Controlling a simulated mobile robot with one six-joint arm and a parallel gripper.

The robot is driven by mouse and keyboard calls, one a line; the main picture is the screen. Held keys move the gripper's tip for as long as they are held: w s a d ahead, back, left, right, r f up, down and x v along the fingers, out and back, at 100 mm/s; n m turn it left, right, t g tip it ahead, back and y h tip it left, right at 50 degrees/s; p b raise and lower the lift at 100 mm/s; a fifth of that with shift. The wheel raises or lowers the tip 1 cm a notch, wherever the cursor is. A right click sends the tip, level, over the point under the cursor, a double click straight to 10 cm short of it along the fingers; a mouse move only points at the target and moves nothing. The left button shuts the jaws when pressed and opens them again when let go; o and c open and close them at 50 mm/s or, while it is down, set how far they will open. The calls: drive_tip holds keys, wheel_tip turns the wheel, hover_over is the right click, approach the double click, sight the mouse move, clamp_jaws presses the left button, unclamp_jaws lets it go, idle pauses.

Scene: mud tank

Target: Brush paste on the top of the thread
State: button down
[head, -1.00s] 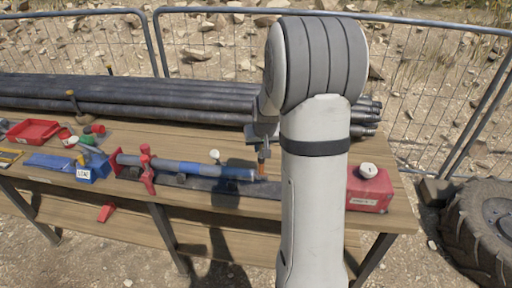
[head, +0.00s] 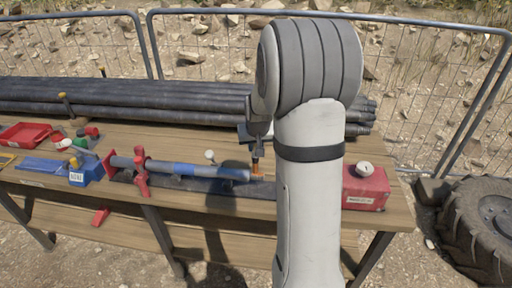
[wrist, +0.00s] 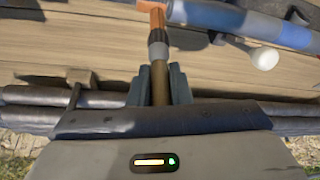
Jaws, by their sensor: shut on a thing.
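My gripper (head: 255,138) is shut on a brush (wrist: 158,42) with a brown handle, a dark collar and an orange tip. In the head view the brush (head: 256,162) points down beside the free right end of the blue and grey pipe (head: 205,170). That pipe lies level, held by a red clamp (head: 141,172). In the wrist view the brush tip is at the top edge, close to the grey end of the pipe (wrist: 250,22). I cannot tell whether the tip touches it. Thread detail and any paste are too small to see.
A blue box (head: 86,172) and a red tray (head: 30,133) are at left. Dark pipes (head: 150,100) lie along the back.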

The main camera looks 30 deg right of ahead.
drive_tip(key=shift+w+a, duration=0.25)
drive_tip(key=shift+a, duration=0.2)
drive_tip(key=shift+s+d+r, duration=0.1)
drive_tip(key=shift+s+d, duration=0.25)
drive_tip(key=shift+d, duration=0.2)
drive_tip(key=shift+s+d+b, duration=0.35)
drive_tip(key=shift+d+b, duration=0.15)
drive_tip(key=shift+b, duration=0.3)
drive_tip(key=shift+r+p, duration=1.7)
drive_tip(key=shift+r, duration=1.25)
